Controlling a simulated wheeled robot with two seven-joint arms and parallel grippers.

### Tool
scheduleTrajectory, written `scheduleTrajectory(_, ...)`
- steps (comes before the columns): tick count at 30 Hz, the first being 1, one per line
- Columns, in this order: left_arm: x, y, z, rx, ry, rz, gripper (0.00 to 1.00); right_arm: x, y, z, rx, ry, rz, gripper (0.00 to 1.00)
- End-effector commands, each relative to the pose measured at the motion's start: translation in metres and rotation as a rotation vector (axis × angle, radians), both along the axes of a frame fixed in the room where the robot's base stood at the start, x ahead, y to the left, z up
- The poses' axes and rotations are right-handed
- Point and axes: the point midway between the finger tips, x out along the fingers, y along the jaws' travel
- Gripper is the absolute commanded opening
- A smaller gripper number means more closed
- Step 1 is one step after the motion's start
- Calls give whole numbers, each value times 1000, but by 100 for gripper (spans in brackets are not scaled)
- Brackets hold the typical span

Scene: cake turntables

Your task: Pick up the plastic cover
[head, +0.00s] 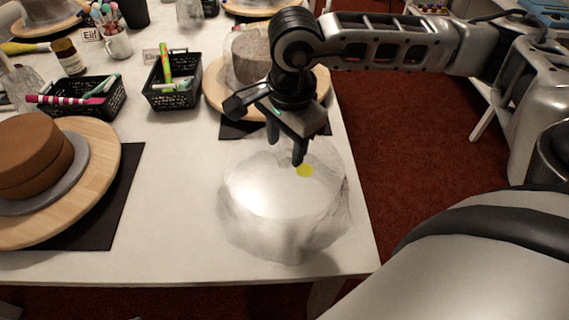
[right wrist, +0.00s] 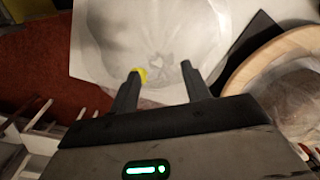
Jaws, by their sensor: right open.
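The plastic cover (head: 262,222) is a translucent, whitish, crumpled-sided piece near the table's front right corner, with a yellow spot (head: 305,170) on its top. It also shows in the right wrist view (right wrist: 110,40), with the yellow spot (right wrist: 142,73) by the left finger. My right gripper (head: 286,150) is at the cover's far side, pointing down, with its fingers apart. In the right wrist view the gap between its fingers (right wrist: 159,80) holds nothing gripped; contact with the cover cannot be told. My left gripper is not in view.
A wooden turntable (head: 215,88) with a wrapped grey cake (head: 250,55) stands just behind the cover. A brown cake (head: 32,155) on another turntable (head: 95,195) stands at left. Black baskets (head: 172,95) with pens are further back. The table between them is clear.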

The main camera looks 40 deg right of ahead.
Motion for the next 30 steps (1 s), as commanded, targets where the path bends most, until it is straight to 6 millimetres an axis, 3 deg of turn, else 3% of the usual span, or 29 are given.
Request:
scheduleTrajectory(3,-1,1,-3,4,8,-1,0,1,0,-12,0,1,0,47)
scheduleTrajectory(11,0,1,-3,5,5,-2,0,2,0,-14,1,-2,0,47)
scheduleTrajectory(16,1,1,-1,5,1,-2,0,2,0,-14,1,-1,0,0)
scheduleTrajectory(30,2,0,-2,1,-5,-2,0,2,1,-5,1,-3,0,0)
